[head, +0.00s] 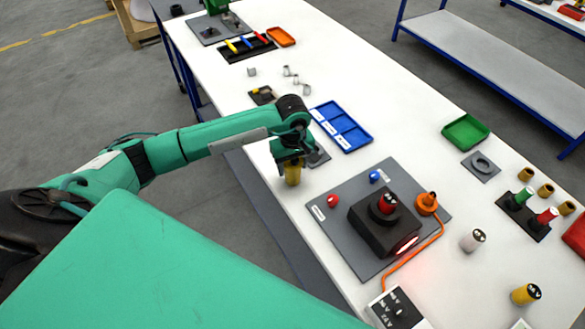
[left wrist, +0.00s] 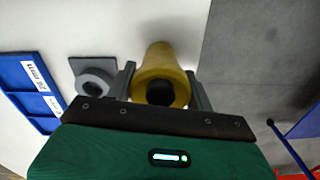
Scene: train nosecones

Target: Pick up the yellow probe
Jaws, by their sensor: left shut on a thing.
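My left gripper (head: 291,163) is shut on a yellow cylinder (head: 292,176), at the table's near edge. In the left wrist view the cylinder (left wrist: 160,72) sits between the two fingers, with a dark round end facing the camera. I cannot tell whether it stands on the table or hangs above it. Other yellow pieces show in the head view: a cylinder with a dark labelled top (head: 526,293) at the right front, and a slim yellow stick (head: 231,46) in a black tray at the far end. Which is called the probe is not shown. My right gripper is not in view.
A grey plate with a ring (left wrist: 95,80) is beside the held cylinder. A blue compartment tray (head: 341,127) lies behind it. A grey board (head: 335,234) with a black device (head: 387,222) and an orange cable (head: 415,250) is to the right.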

